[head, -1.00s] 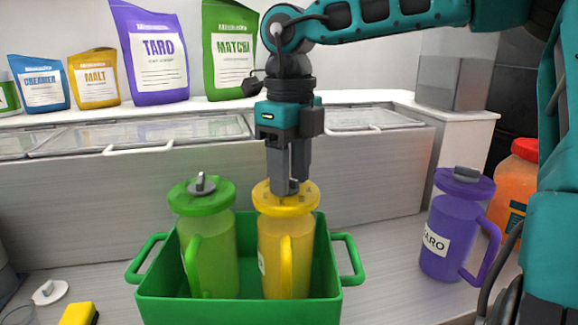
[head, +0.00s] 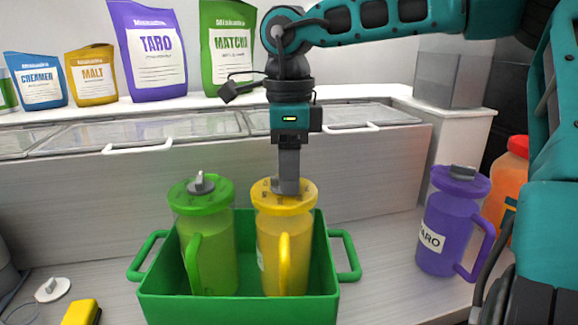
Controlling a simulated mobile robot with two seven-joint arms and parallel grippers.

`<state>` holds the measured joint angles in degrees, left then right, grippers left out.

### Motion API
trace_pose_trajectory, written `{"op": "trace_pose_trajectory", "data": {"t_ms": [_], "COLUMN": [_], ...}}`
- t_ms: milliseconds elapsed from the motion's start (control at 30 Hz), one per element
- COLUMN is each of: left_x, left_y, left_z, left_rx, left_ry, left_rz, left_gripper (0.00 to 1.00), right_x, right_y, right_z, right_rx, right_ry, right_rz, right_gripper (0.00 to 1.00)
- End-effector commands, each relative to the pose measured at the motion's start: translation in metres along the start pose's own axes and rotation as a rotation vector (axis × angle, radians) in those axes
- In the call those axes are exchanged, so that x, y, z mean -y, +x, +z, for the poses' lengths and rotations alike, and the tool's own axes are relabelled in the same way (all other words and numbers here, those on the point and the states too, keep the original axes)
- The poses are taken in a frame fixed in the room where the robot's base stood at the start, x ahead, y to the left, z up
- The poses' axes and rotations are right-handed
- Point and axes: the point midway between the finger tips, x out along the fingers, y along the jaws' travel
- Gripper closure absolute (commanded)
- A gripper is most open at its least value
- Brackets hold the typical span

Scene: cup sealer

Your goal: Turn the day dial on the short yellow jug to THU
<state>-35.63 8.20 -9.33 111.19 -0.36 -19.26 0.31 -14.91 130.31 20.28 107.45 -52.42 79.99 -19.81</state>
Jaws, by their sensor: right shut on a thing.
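The short yellow jug (head: 284,245) stands upright in a green crate (head: 240,309), with its handle toward me. Its yellow lid (head: 270,204) carries dark markings, too small to read. My right gripper (head: 286,188) points straight down from above and is shut on the grey dial (head: 284,187) at the lid's centre. The fingers largely hide the dial, so I cannot tell which day it points to. My left gripper is not in view.
A green jug (head: 208,235) with a grey dial stands left of the yellow jug in the crate. A purple jug (head: 450,225) and an orange jug (head: 508,190) stand at the right. A yellow block (head: 80,313) and a white disc (head: 52,289) lie at the lower left. Bags line the back shelf.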

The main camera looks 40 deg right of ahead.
Motion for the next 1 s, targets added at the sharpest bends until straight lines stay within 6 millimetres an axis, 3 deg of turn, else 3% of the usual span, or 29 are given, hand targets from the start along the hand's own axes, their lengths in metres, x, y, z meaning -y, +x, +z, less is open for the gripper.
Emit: {"op": "trace_pose_trajectory", "data": {"t_ms": [433,467,500,700,1000], "left_x": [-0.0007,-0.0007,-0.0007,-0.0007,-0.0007], "left_y": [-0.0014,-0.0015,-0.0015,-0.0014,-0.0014], "left_z": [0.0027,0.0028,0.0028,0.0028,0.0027], "left_rx": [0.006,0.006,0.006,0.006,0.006], "left_ry": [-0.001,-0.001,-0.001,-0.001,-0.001], "left_rz": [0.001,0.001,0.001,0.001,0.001], "left_gripper": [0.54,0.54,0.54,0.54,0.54], "right_x": [0.0002,0.0002,0.0002,0.0001,0.0005], "right_y": [-0.0004,-0.0004,-0.0004,-0.0003,-0.0046], "right_z": [0.0001,0.0001,0.0001,0.0001,0.0003], "right_rx": [0.001,0.001,0.001,0.001,0.001], "right_ry": [-0.009,-0.008,-0.008,-0.008,-0.007], "right_rz": [-0.001,-0.001,-0.001,-0.001,-0.002], "right_gripper": [0.84,0.51,0.47,0.30,0.30]}}
